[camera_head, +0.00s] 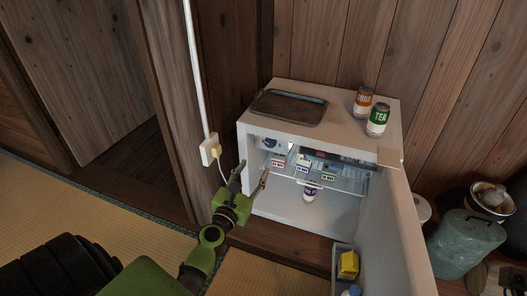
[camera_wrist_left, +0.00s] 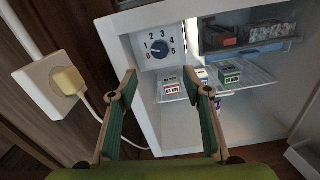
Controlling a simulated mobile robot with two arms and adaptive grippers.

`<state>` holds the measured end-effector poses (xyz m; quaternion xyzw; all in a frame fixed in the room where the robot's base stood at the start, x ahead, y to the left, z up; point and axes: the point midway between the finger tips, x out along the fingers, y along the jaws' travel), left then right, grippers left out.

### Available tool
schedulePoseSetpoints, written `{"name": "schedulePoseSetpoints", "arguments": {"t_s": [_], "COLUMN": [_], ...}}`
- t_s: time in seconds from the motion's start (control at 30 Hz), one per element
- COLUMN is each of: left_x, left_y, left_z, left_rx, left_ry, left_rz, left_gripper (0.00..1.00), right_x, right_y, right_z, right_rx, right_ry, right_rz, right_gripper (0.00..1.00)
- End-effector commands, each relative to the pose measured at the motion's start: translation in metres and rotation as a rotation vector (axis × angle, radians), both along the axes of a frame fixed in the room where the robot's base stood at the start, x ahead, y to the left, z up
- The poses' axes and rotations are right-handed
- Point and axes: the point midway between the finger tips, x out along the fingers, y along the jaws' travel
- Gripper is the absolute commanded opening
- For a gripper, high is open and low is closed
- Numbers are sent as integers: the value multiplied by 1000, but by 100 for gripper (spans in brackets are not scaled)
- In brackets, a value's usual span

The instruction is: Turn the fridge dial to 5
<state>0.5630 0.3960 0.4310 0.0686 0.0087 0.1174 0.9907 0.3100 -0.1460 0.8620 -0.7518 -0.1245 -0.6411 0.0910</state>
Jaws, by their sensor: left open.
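The small white fridge (camera_head: 300,215) stands open against the wood wall. Its dial (camera_wrist_left: 160,47) is a dark blue knob on a white plate inside, at the upper left, with numbers around it up to 5; it also shows small in the head view (camera_head: 269,143). I cannot tell which number the knob points to. My left gripper (camera_head: 254,171) is open and empty at the fridge's left front, below the dial in the picture. In the left wrist view, its fingers (camera_wrist_left: 159,73) are spread apart, with the dial beyond the gap between their tips. My right gripper is not in view.
A wire shelf (camera_wrist_left: 172,92) with small boxes is right of the dial. The open door (camera_head: 400,240) stands at the right. A tray (camera_head: 288,107) and two cans (camera_head: 377,120) are on top. A plugged-in outlet (camera_head: 210,149) and cord are left of the fridge.

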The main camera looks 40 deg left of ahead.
Motion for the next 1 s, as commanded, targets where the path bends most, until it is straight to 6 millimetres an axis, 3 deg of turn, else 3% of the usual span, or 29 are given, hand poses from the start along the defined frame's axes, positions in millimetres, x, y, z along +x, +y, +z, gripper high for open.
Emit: {"name": "schedulePoseSetpoints", "arguments": {"t_s": [0.23,0.7,1.0], "left_x": [16,105,133], "left_y": [4,25,32], "left_z": [0,-3,-3], "left_rx": [-1,0,1], "left_ry": [-3,-2,0], "left_rz": [1,0,0], "left_gripper": [45,45,45], "right_x": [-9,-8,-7], "right_y": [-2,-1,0], "right_z": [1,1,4], "right_rx": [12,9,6], "right_ry": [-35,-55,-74], "right_rz": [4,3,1], "right_gripper": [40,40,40]}}
